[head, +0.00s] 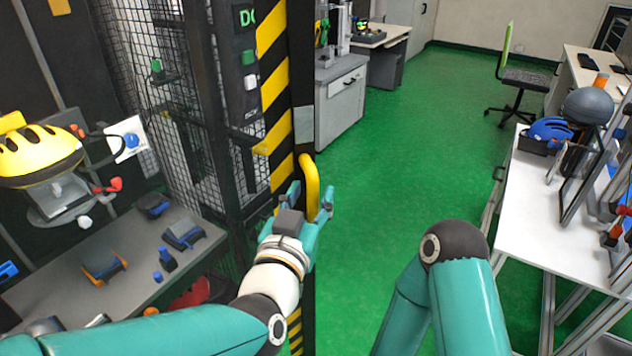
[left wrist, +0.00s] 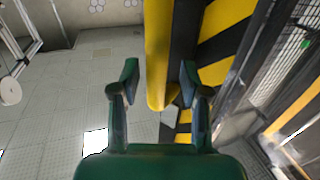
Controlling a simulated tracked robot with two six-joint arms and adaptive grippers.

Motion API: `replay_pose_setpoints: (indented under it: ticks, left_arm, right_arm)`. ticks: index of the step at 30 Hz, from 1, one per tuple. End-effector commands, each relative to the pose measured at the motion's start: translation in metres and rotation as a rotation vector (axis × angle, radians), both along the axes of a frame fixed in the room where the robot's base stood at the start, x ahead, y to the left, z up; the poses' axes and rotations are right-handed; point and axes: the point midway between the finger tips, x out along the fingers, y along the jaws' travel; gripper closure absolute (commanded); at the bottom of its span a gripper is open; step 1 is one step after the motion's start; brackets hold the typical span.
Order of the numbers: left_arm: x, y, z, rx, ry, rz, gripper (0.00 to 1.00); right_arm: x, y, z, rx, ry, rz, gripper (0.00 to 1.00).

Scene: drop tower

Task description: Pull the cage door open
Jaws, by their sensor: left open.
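The cage door's edge post (head: 302,90) is dark with yellow and black stripes and stands upright left of centre in the head view. A yellow handle (head: 311,182) is fixed to it; it also shows in the left wrist view (left wrist: 158,55). My left gripper (head: 309,201) is at the handle's lower part. In the left wrist view its open fingers (left wrist: 158,85) are on either side of the yellow handle, with a gap visible on the left. My right arm shows at the lower right of the head view, but its gripper is out of view.
A white table (head: 545,215) with a blue helmet (head: 550,130) stands at right. The green floor (head: 400,150) between is clear.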

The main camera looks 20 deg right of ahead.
Motion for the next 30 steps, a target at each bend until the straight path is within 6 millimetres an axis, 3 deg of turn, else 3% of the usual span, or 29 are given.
replay_pose_setpoints:
  ticks: [11,19,26,27,30]
  left_arm:
    - [-0.001,-0.009,0.000,0.000,0.000,-0.013,0.56]
    - [-0.001,-0.011,0.000,0.000,0.000,-0.017,1.00]
    - [-0.001,-0.011,-0.001,0.001,0.001,-0.018,1.00]
    - [0.000,0.001,0.000,0.000,0.001,-0.013,1.00]
    - [-0.001,-0.007,-0.001,0.001,0.001,-0.018,1.00]
  right_arm:
    - [0.000,0.000,0.002,0.000,0.001,0.000,0.55]
    - [0.000,0.000,0.002,0.000,0.001,0.000,0.55]
    - [0.000,0.000,0.002,0.000,0.000,0.000,0.55]
    - [-0.001,0.002,0.002,0.001,0.001,0.007,0.55]
    - [0.000,0.000,0.001,0.000,0.000,0.000,0.55]
